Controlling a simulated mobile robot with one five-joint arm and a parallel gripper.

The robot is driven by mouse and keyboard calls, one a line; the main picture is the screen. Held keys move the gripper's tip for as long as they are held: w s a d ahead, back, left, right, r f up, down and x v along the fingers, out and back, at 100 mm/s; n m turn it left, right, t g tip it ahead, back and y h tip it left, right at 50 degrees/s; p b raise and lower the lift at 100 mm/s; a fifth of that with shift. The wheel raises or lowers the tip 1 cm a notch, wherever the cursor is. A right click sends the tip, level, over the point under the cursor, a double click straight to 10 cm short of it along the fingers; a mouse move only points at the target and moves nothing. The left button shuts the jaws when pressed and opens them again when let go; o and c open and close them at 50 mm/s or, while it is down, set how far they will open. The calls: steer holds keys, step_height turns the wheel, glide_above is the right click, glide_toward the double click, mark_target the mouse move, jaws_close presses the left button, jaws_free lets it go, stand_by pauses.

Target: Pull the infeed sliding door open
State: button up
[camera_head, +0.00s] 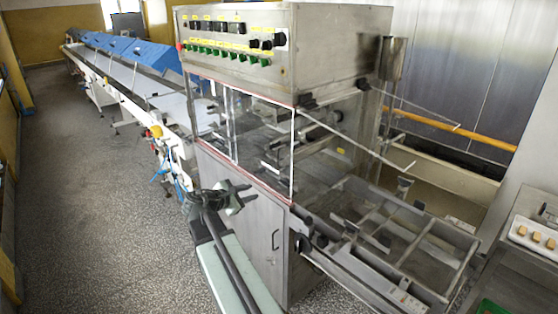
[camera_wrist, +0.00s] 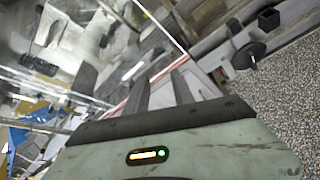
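The sliding door shows in the head view as clear panels (camera_head: 264,142) in a pale and reddish frame, on the front of the steel machine under its control box. The panels stand side by side and cover the opening; I cannot tell which one slides. My gripper (camera_head: 244,196) is below the panels, in front of the steel cabinet. Its dark fingers are spread, with nothing between them. In the wrist view the fingers (camera_wrist: 135,85) point toward the machine, with a reddish frame edge beyond them. A gap to the door seems to remain, though its size is unclear.
The control box (camera_head: 235,45) has switches and green buttons. A long conveyor (camera_head: 130,85) runs away to the back left. A metal frame (camera_head: 390,225) juts out at right, near a tray (camera_head: 533,235) of pale pieces. Speckled floor (camera_head: 80,200) is clear at left.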

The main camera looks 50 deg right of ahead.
steer(key=d+r+n+h, duration=0.1)
steer(key=d+r+n, duration=0.1)
steer(key=d, duration=0.3)
steer(key=d+r+n+h, duration=0.2)
steer(key=d+r, duration=0.1)
steer(key=d, duration=0.2)
steer(key=w+d+r+n+h, duration=0.1)
steer(key=d+r+n, duration=0.1)
steer(key=d, duration=0.3)
steer(key=shift+d+r+n+t, duration=0.3)
steer(key=shift+d+r, duration=0.1)
steer(key=shift+r, duration=0.15)
jaws_close()
